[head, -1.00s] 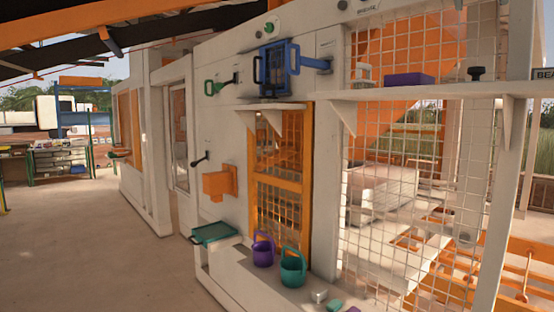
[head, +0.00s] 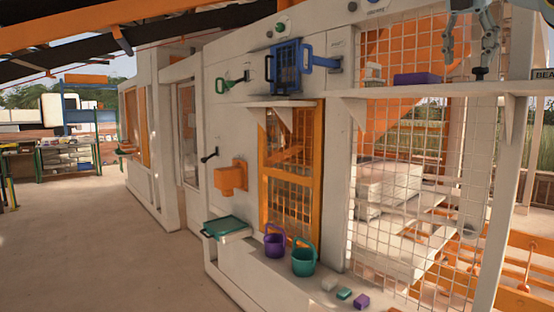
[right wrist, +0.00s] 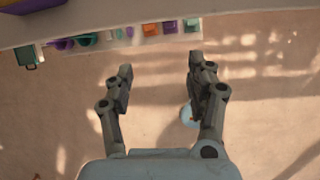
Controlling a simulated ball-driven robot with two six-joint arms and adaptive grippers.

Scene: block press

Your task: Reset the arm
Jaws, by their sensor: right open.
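My right gripper (head: 467,55) hangs at the top right of the head view, in front of the mesh panel and above the shelf. In the right wrist view, my right gripper (right wrist: 160,66) has its two fingers spread wide with nothing between them. My left gripper is in neither view.
A shelf (head: 430,90) bears a purple block (head: 418,79) and a black knob (head: 480,73) close to my gripper. The lower ledge holds a purple bucket (head: 274,246), a teal bucket (head: 303,262) and several small blocks. Open floor (head: 110,250) lies left.

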